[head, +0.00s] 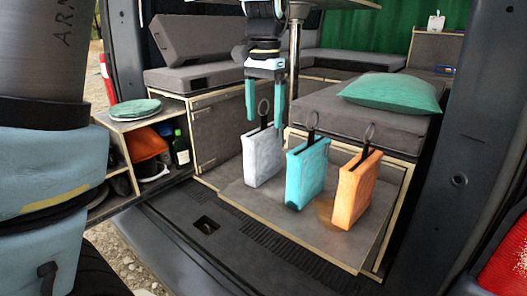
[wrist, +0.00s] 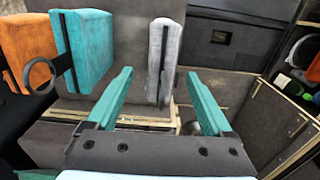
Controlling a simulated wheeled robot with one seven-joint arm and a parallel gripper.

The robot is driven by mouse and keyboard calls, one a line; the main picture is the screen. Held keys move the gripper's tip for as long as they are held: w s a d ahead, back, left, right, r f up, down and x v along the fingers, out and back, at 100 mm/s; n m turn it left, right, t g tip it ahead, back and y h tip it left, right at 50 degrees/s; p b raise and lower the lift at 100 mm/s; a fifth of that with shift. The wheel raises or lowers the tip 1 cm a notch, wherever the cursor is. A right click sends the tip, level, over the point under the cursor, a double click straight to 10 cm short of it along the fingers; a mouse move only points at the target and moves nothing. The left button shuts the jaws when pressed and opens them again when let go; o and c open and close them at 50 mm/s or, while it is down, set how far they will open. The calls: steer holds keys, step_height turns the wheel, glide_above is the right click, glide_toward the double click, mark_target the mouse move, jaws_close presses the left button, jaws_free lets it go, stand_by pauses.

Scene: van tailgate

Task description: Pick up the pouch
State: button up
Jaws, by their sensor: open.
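Three upright pouches stand in a row, each with a dark strap and a ring on top: a light grey pouch (head: 262,157), a teal pouch (head: 306,173) and an orange pouch (head: 356,190). My gripper (head: 265,114) points down with its teal fingers apart, just above the grey pouch. In the head view the grey pouch's ring shows between the fingers. In the wrist view the grey pouch (wrist: 172,45) appears beyond and between the open fingertips (wrist: 160,74), with nothing gripped. The teal pouch (wrist: 90,45) and orange pouch (wrist: 27,50) are to the left there.
The pouches stand on a low grey board (head: 240,194) at the van's rear. A cushioned bench (head: 340,112) with a green pillow (head: 393,93) is behind them on the right. A table leg (head: 295,60) rises close behind my gripper. An open shelf (head: 140,111) stands at left.

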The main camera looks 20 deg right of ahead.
mark_target(263, 130)
steer(key=shift+w+f+p, duration=0.1)
steer(key=shift+f+p, duration=0.2)
steer(key=shift+f, duration=1.3)
jaws_close()
